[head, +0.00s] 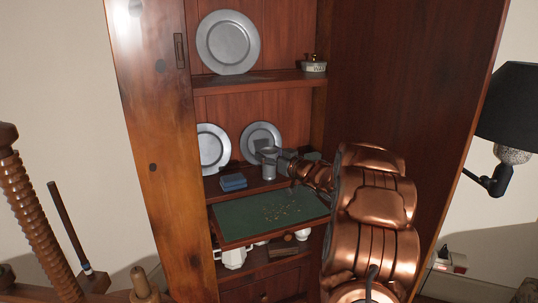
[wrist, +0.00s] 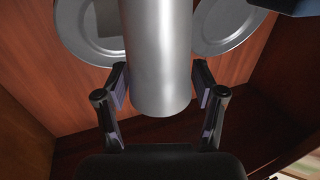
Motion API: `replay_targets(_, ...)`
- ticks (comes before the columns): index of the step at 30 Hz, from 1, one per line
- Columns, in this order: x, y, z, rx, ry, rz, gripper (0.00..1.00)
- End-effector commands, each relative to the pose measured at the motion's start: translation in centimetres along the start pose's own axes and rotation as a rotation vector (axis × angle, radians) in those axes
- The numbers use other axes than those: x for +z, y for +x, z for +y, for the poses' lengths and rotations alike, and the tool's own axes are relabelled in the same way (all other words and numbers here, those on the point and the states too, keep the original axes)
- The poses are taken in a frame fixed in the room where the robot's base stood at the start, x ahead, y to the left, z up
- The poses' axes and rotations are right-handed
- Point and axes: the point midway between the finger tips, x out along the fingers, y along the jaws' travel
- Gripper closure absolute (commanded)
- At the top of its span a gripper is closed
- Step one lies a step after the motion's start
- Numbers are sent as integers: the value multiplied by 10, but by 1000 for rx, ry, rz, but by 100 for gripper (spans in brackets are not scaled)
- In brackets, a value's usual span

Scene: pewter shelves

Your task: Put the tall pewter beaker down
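The tall pewter beaker (head: 269,171) is upright at the front of the middle shelf, in front of a leaning plate. It fills the middle of the wrist view (wrist: 160,60), one end showing between the fingers and the other cut off by the top edge. My gripper (head: 281,163) reaches it from the right.
Two pewter plates (head: 213,147) (head: 262,137) lean at the back of that shelf. Blue books (head: 233,182) lie left of the beaker. A green panel (head: 240,222) with gold marks juts out below. A larger plate (head: 228,42) and a small lidded pot (head: 313,65) stand above.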

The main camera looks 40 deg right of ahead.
Motion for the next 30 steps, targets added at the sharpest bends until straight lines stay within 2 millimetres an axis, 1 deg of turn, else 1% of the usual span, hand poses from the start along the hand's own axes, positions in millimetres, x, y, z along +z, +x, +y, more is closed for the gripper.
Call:
replay_targets(1, 0, 0, 0, 0, 0, 0, 22)
replay_targets(3, 0, 0, 0, 0, 1, 0, 15)
replay_targets(4, 0, 0, 0, 0, 1, 0, 14)
replay_targets(12, 0, 0, 0, 0, 1, -1, 14)
replay_targets(15, -3, 0, 0, 0, 0, 1, 14)
replay_targets(17, -4, -6, 1, 2, 2, -1, 14)
replay_targets(20, -4, -20, 1, 3, 3, -2, 14)
replay_targets(24, -6, -45, 1, 3, 0, 0, 14)
replay_targets(30, -4, -79, 1, 2, 2, -2, 14)
